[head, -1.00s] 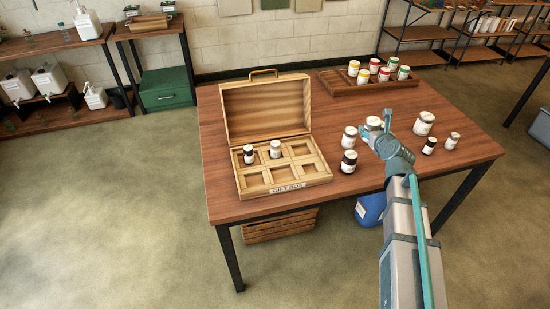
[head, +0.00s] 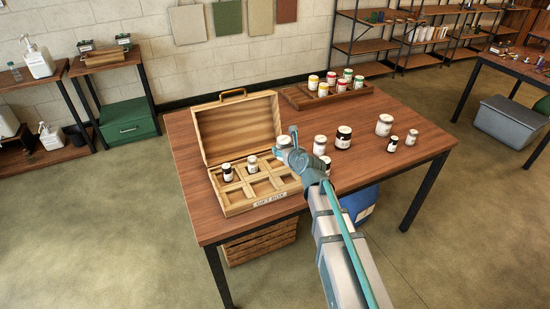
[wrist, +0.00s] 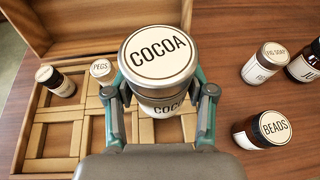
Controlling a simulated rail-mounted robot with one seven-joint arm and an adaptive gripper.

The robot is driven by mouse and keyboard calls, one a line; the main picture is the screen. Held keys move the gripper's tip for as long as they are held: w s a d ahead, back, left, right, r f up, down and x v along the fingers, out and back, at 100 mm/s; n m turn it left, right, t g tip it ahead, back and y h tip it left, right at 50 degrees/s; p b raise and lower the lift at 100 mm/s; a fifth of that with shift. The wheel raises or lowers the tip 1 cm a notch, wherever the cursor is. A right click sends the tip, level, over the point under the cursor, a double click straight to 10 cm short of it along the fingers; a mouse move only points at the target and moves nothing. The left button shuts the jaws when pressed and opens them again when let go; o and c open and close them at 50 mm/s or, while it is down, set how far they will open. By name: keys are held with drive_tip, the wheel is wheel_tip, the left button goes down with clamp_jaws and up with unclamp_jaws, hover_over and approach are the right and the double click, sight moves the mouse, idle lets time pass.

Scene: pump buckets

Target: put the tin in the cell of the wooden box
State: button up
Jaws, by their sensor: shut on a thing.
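The tin is a silver can with a white lid reading COCOA (wrist: 160,52). My gripper (wrist: 160,88) is shut around its sides and holds it upright. In the head view the tin (head: 284,142) is raised in my gripper (head: 291,150) by the right side of the wooden box (head: 234,207). The box stands with its lid open and has two rows of cells. A dark jar (head: 227,173) and a white-lidded PEGS jar (head: 252,163) stand in the back left and back middle cells. The tin and gripper hide the right-hand cells in the wrist view.
Several jars stand right of the box, including a BEADS jar (wrist: 270,130), a white-lidded jar (head: 320,145) and a large dark jar (head: 344,137). A wooden tray (head: 297,99) with coloured-lid jars is at the back. The table's front left is clear.

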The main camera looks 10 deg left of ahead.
drive_tip(key=w+a+f, duration=0.1)
drive_tip(key=w+f, duration=0.1)
drive_tip(key=w+a+f, duration=0.1)
drive_tip(key=w+f, duration=0.1)
drive_tip(key=w+a+f, duration=0.1)
drive_tip(key=w+f, duration=0.2)
drive_tip(key=shift+w+a, duration=0.1)
drive_tip(key=shift+f, duration=1.65)
drive_tip(key=shift+f, duration=0.15)
drive_tip(key=o, duration=1.2)
drive_tip(key=shift+r, duration=0.25)
drive_tip(key=v, duration=1.2)
drive_tip(key=shift+f+b, duration=0.15)
drive_tip(key=shift+b, duration=0.25)
